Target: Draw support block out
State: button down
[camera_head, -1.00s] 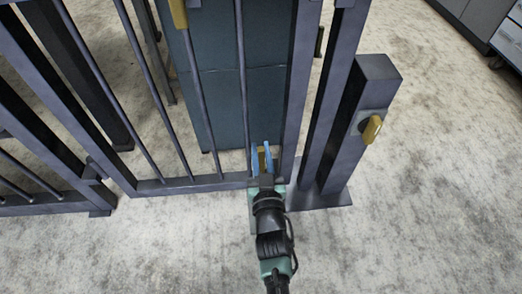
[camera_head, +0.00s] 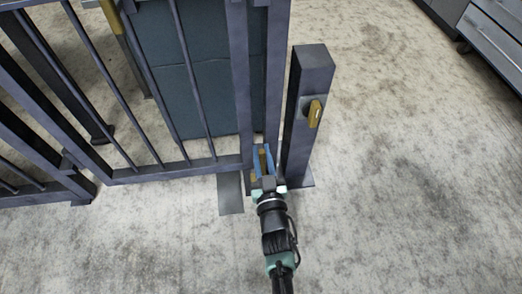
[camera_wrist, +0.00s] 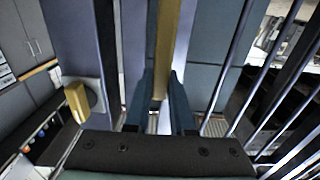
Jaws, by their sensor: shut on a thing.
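My gripper (camera_head: 263,152) has blue fingers closed on a brass-coloured bar (camera_head: 263,160), low down beside the bottom right end of the dark gate (camera_head: 170,172). In the wrist view, this bar (camera_wrist: 168,45) stands between the two fingers (camera_wrist: 160,98) and runs up out of the picture. I cannot tell whether the bar is the support block or a part fixed to it; its lower end is hidden by the fingers and wrist.
A dark post (camera_head: 309,100) with a brass knob (camera_head: 315,112) stands close to the right of my gripper; the knob also shows in the wrist view (camera_wrist: 78,101). A flat dark plate (camera_head: 230,195) lies on the floor to the left. Open floor (camera_head: 410,210) extends right and in front.

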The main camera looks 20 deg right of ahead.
jog(key=shift+s+d, duration=0.3)
jog(key=c, duration=0.8)
grip_release()
jog(key=shift+o, duration=0.2)
jog(key=shift+w+a, duration=0.1)
jog(key=shift+s+a+p, duration=0.15)
jog(key=shift+s+p, duration=0.15)
jog(key=shift+s, duration=0.1)
jog(key=p+v, duration=0.5)
jog(key=v, duration=0.7)
jog(key=shift+s, duration=0.1)
